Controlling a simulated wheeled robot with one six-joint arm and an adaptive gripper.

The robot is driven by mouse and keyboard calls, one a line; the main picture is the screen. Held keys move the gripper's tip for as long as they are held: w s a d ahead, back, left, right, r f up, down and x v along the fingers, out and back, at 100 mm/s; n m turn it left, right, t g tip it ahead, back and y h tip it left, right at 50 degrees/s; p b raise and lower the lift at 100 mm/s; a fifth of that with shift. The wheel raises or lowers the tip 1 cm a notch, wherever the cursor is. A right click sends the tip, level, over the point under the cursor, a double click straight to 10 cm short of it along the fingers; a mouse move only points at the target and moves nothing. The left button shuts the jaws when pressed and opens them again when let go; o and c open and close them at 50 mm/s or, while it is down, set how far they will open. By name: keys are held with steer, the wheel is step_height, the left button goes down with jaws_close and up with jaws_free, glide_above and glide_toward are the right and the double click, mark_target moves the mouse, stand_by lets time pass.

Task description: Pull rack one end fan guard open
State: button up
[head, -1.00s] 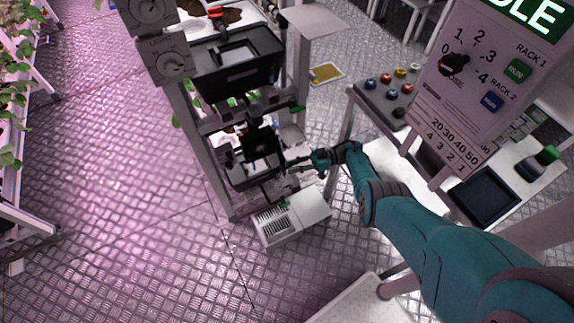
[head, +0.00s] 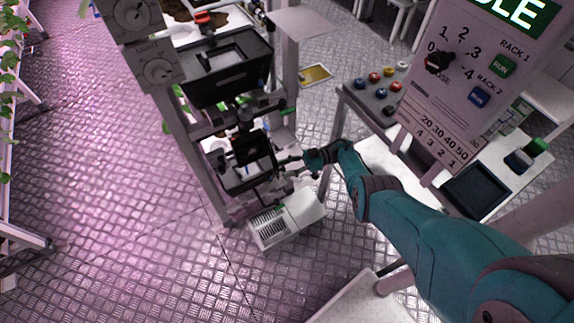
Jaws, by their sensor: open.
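The rack end (head: 185,125) is a grey upright frame left of centre in the head view, with black trays and fittings. A small dark square frame (head: 247,148) sits at its lower level, and a white box with a slotted grille (head: 268,228) is at its foot. I cannot tell for sure which part is the fan guard. My gripper (head: 284,162) is open, just right of the dark square frame, pointing left. Its fingertips are small and dark against the fittings, so contact cannot be told.
A control panel (head: 470,80) and a bench with coloured buttons (head: 375,77) stand right. A plant rack (head: 20,230) is far left. The metal floor (head: 100,170) between is clear.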

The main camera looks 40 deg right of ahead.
step_height(320, 180, up, 10)
stand_by(1.0)
